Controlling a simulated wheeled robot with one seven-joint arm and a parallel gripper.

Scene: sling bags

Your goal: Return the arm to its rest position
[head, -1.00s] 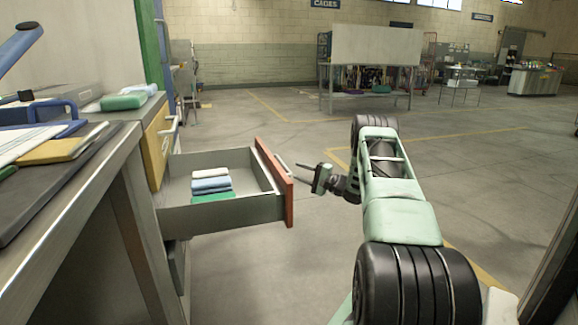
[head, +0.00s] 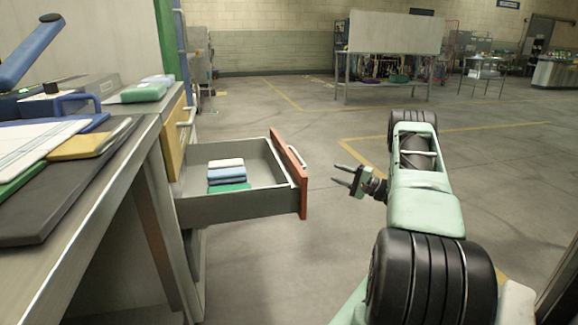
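My arm (head: 422,185) reaches forward on the right side of the head view, bent, over open floor. My gripper (head: 342,177) points left toward the pulled-out drawer. Its two fingers are spread, with nothing between them. A gap of floor separates the fingertips from the drawer's red front (head: 291,172) and its pale handle. The drawer (head: 240,207) stands open, with a small stack of folded cloths (head: 227,173), white, blue and green, inside.
A workbench (head: 130,165) with boards, a blue-handled item and a green folded cloth (head: 143,92) stands at the left. A yellow drawer front (head: 171,140) is above the open drawer. A table with a panel (head: 395,33) stands far back. Floor right of my arm is clear.

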